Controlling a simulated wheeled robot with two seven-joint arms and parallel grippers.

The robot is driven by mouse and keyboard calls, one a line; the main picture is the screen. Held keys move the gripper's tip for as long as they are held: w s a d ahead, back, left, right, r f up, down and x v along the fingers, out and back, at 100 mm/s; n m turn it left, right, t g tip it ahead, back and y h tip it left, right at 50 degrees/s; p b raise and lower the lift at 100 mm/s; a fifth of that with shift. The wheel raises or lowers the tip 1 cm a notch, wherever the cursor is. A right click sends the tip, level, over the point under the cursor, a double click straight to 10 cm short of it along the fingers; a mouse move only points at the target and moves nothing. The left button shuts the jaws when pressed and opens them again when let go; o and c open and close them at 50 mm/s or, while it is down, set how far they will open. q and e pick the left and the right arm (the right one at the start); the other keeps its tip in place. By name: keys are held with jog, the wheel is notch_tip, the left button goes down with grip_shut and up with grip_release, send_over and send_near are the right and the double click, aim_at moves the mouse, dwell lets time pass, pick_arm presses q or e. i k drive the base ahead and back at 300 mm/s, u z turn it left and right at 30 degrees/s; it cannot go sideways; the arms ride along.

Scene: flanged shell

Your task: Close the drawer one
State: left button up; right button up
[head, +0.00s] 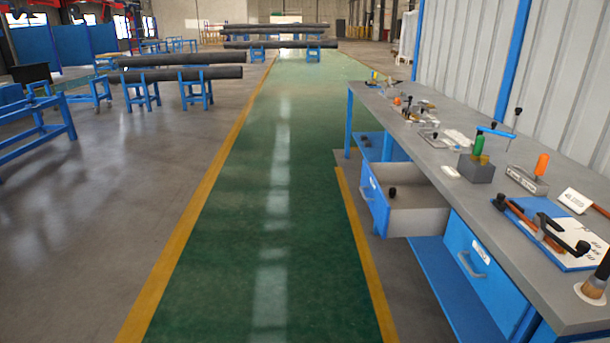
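A drawer with a blue front (373,203) is pulled out from under the grey-topped workbench (450,180), on the right of the head view. Its grey inside is visible and holds a small dark object (392,192). A handle shows on its front. Nearer to me, a second blue front with a grey handle (473,264) sits flush under the bench and looks shut. No label tells which one is drawer one. Neither of my grippers is in view.
Tools and small parts lie along the bench top, including a blue board with a clamp (540,226). A blue lower shelf (450,290) runs under the bench. The green lane (240,230) left of the bench is clear. Blue stands with dark pipes (180,74) stand farther back.

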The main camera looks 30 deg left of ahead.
aim_at(415, 194)
jog(key=u, duration=0.35)
jog(key=i, duration=0.85)
jog(key=u, duration=0.4)
jog(key=i, duration=1.4)
jog(key=z, duration=0.35)
